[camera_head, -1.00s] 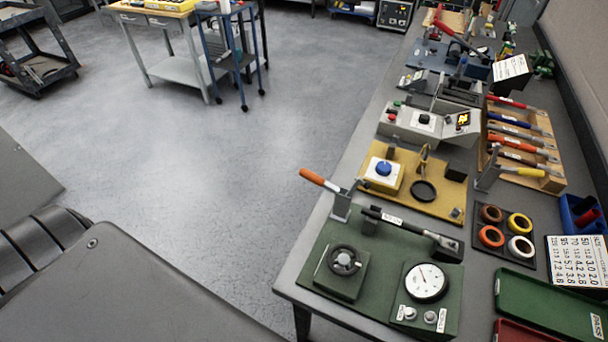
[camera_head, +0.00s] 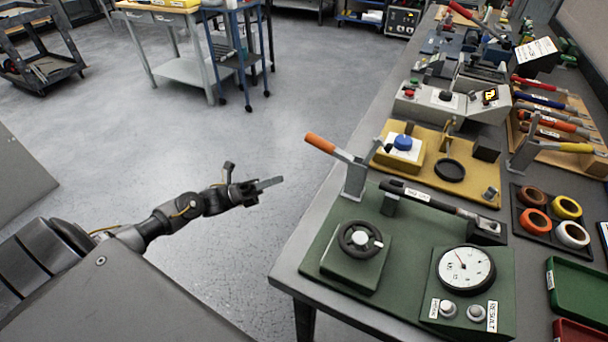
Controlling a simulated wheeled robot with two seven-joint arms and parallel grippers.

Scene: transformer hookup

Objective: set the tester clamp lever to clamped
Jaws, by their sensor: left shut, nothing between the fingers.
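The tester (camera_head: 318,235) is a green board at the table's near left corner, with a black handwheel (camera_head: 360,238) and a round white gauge (camera_head: 465,268). Its clamp lever (camera_head: 321,143) has an orange handle. The lever slants up and left from a grey upright bracket (camera_head: 355,178) at the board's back left, its handle end sticking out past the table's left edge. My left gripper (camera_head: 280,181) is shut and empty, out over the floor, left of the bracket and apart from the lever. My right gripper is out of view.
A dark bar (camera_head: 432,200) lies across the tester behind the handwheel. A yellow board (camera_head: 470,184) with a blue knob (camera_head: 403,142) stands behind. Tape rolls (camera_head: 535,220) and a green tray (camera_head: 580,295) are at the right.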

